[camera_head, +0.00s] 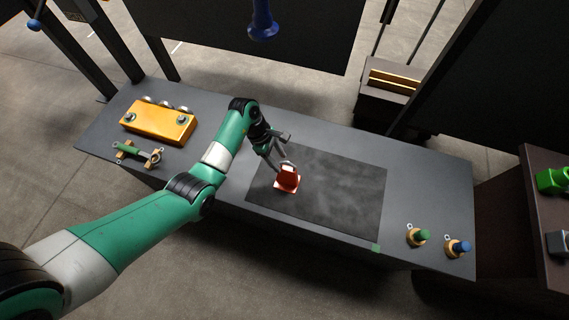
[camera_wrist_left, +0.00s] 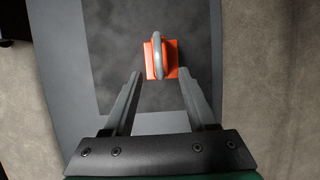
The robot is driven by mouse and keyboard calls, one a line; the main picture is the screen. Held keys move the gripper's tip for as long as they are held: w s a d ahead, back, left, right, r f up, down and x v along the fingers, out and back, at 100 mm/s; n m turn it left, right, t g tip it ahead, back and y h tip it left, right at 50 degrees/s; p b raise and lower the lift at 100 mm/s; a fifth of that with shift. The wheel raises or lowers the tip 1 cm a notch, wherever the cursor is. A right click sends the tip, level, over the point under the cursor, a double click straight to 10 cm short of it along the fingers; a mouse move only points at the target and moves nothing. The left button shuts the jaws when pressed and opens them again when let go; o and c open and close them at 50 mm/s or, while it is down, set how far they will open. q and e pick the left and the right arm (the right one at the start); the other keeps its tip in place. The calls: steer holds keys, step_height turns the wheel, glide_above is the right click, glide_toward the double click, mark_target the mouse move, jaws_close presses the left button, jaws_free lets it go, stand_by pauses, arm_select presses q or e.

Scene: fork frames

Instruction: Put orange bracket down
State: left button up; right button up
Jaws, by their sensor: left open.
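The orange bracket (camera_head: 287,180) rests on the dark mat (camera_head: 340,195), near the mat's left end. In the left wrist view the bracket (camera_wrist_left: 170,62) shows a square orange base with a grey curved part on top. My left gripper (camera_head: 284,152) is just above and beside it. In the left wrist view the two fingers of the left gripper (camera_wrist_left: 158,75) are spread apart, with the bracket beyond their tips and nothing clearly held between them. My right gripper is not in view.
A yellow box (camera_head: 157,122) with round fittings and a green-handled part (camera_head: 137,153) sit at the table's left. A green-topped knob (camera_head: 418,237) and a blue-topped knob (camera_head: 458,248) stand at the right end. The mat's right part is clear.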

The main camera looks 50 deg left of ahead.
arm_select(q)
steer(key=p+v, duration=0.1)
steer(key=v, duration=0.3)
